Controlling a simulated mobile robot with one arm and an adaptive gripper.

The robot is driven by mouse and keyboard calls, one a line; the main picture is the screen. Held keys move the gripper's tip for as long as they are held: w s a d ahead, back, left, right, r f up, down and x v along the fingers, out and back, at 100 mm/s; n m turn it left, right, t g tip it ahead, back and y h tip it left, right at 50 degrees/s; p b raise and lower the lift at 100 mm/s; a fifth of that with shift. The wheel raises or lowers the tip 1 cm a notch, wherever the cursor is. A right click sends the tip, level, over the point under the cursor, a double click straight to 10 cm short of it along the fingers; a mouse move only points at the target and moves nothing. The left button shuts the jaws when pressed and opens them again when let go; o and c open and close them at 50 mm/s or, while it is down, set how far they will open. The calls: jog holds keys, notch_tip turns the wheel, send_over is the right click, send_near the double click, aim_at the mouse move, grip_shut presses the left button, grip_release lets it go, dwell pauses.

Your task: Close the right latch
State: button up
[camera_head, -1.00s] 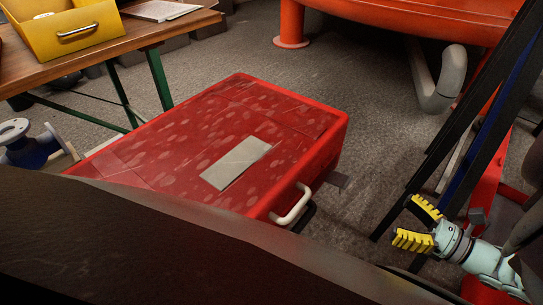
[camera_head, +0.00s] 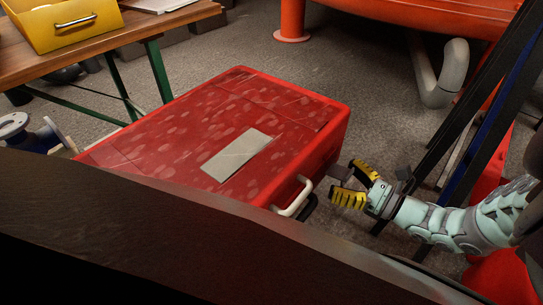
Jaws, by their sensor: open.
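A red case (camera_head: 205,125) with a scuffed lid and a pale label (camera_head: 237,155) sits on the floor, its lid down. On its right-hand side, a small dark grey latch plate (camera_head: 338,173) sticks outward from the wall. A white handle (camera_head: 292,198) is on the same side, nearer to me, with a dark part (camera_head: 309,207) beside it that I cannot clearly make out. My gripper (camera_head: 350,184) has yellow fingers, open and empty, pointing left at the case. Its upper finger is very close to the plate; I cannot tell whether they touch.
A wooden table (camera_head: 125,34) with a yellow bin (camera_head: 62,22) stands at upper left. A blue and white flanged part (camera_head: 30,135) is at left. Dark slanted bars (camera_head: 470,100) stand behind my arm. Carpet lies free behind the case.

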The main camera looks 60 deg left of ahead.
jog(key=shift+o, duration=0.2)
jog(key=c, duration=1.2)
jog(key=shift+c, duration=0.2)
jog(key=shift+r+p, duration=0.15)
jog(key=shift+p, duration=0.2)
